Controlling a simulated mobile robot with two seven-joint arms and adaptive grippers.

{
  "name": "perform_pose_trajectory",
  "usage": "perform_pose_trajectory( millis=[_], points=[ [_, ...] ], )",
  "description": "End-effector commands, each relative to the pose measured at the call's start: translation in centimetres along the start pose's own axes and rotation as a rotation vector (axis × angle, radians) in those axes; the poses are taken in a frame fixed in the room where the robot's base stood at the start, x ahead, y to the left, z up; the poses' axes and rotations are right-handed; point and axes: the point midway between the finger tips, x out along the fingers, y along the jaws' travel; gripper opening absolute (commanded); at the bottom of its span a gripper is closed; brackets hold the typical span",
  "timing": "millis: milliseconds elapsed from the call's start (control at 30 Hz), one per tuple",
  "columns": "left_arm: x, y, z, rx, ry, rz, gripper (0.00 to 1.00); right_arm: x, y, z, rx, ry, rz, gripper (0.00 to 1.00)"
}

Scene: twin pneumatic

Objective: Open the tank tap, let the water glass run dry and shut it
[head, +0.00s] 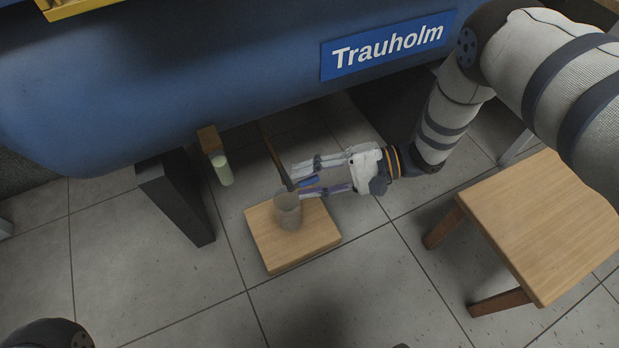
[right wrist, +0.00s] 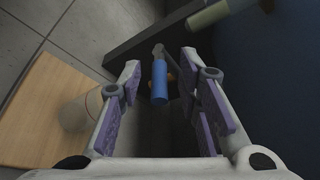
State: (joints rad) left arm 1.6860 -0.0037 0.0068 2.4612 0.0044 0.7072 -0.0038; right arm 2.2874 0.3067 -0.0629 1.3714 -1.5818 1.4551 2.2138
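The blue tank (head: 200,80) with the Trauholm sign fills the top of the head view. Under it, a dark pipe runs down to the tap, whose blue handle (head: 308,181) is partly hidden by my right gripper. My right gripper (head: 296,180) is open; in the right wrist view the blue handle (right wrist: 160,82) lies between its fingers, with gaps on both sides. The water glass (head: 222,170), a pale green tube, hangs from a brown block left of the tap. It shows in part in the right wrist view (right wrist: 208,14). My left gripper is out of view.
A translucent cup (head: 288,212) stands on a wooden board (head: 275,254) below the tap, close to my right fingers. A dark tank leg (head: 176,200) stands to the left. A wooden stool (head: 555,225) is at the right. The tiled floor in front is clear.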

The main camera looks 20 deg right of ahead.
Motion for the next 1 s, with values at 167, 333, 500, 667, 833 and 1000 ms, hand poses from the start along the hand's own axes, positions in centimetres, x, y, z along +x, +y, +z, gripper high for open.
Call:
perform_pose_trajectory(
  millis=[167,333,500,667,833,1000],
  points=[
    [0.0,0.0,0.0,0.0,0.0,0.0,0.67,0.0,0.0,0.0,0.0,0.0,0.0,0.13],
    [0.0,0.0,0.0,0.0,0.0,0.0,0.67,-0.1,0.0,0.0,0.0,0.0,0.0,0.0],
    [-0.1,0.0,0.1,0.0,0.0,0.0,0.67,-0.1,-0.1,0.0,-0.003,0.004,0.005,0.0],
    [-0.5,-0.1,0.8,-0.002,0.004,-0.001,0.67,-0.1,-0.5,0.2,-0.018,0.027,0.038,0.0],
    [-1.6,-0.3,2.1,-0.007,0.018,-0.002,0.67,-0.3,-1.1,0.7,-0.052,0.085,0.116,0.0],
    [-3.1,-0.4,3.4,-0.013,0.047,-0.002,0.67,-0.3,-1.8,1.1,-0.102,0.166,0.228,0.0]
  ],
)
